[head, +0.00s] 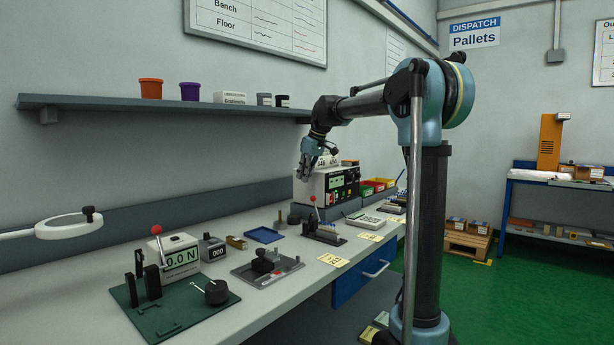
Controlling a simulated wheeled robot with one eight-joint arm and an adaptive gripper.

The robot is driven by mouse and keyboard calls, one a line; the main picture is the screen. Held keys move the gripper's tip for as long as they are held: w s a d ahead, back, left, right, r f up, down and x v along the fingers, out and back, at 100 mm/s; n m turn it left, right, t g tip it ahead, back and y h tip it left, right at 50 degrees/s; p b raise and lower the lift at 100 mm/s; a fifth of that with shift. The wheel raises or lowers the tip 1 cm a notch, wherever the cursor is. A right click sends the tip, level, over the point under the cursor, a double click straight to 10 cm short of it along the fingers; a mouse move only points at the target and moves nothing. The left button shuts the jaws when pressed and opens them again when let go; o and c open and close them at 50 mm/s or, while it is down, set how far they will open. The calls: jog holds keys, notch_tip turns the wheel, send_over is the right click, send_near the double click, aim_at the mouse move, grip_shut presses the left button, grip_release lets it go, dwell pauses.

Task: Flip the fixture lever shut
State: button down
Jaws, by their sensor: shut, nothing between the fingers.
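My gripper (302,177) is shut and empty. It hangs in the air over the back of the bench, in front of the white instrument box (312,188), apart from both levers. A lever with a red ball knob (312,199) stands roughly upright on a small black fixture (325,236), below my gripper. A second red-knobbed lever (157,231) rises by the force gauge (181,257) reading 0.0 N, on a green plate (190,316). A grey plate (291,266) with a black clamp block (265,261) lies between them. Which lever is the fixture's, I cannot tell.
A blue tray (264,235), a small counter box (212,248) and a brass block (236,242) sit on the bench. A ring lamp (68,227) reaches in at left. A shelf (170,103) runs above. The bench's front strip is mostly clear, with yellow labels (333,260).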

notch_tip(320, 180, down, 6)
jog(key=d, duration=0.1)
jog(key=shift+s, duration=0.45)
jog(key=shift+d+f, duration=0.1)
